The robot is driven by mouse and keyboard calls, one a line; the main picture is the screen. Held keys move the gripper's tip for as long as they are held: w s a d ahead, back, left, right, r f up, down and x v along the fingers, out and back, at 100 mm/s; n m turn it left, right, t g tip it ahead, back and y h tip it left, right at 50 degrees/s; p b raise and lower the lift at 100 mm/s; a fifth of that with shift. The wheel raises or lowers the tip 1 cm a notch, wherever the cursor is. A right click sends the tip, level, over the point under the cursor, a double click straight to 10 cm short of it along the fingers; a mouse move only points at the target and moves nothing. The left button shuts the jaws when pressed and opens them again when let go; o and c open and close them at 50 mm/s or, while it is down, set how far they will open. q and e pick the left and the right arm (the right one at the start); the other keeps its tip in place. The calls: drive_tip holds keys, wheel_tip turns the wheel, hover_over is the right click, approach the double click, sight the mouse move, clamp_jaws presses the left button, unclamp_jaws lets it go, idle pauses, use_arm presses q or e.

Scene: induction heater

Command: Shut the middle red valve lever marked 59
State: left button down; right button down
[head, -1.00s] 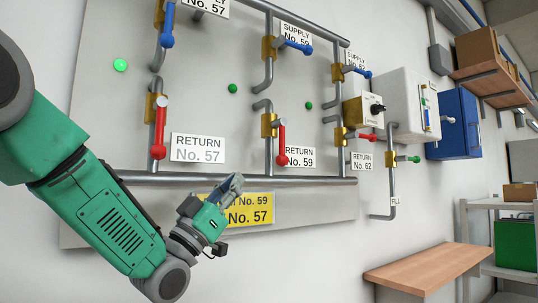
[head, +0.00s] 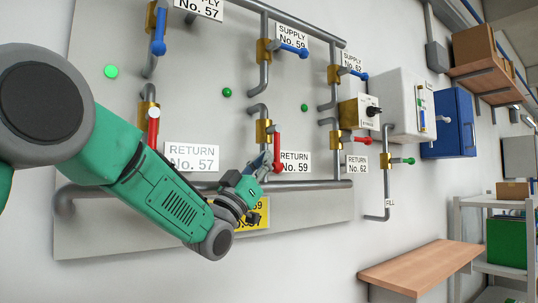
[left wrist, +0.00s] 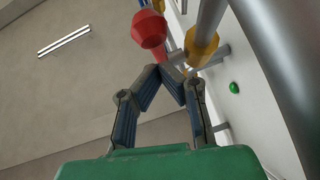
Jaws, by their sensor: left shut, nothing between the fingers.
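The red lever (head: 277,153) of the RETURN No. 59 valve hangs down, along its vertical pipe. Its brass valve body (head: 263,132) sits at its upper left. My left gripper (head: 264,160) is shut and empty, just left of the lever's lower end. In the left wrist view the closed fingertips (left wrist: 170,72) are just below the lever's red knob (left wrist: 150,28), beside the brass valve body (left wrist: 203,45). I cannot tell whether they touch the lever. The RETURN No. 59 label (head: 295,162) is partly covered by the lever. My right gripper is not in view.
The red RETURN No. 57 lever (head: 153,128) hangs down at left, partly covered by my arm. The red No. 62 lever (head: 361,140) sticks out to the right. Blue supply levers, including No. 59's (head: 293,50), are above. A horizontal pipe (head: 310,185) runs below.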

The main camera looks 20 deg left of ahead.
use_arm(q)
drive_tip(key=shift+w+d, duration=0.3)
drive_tip(key=shift+w, duration=0.35)
drive_tip(key=shift+s, duration=0.1)
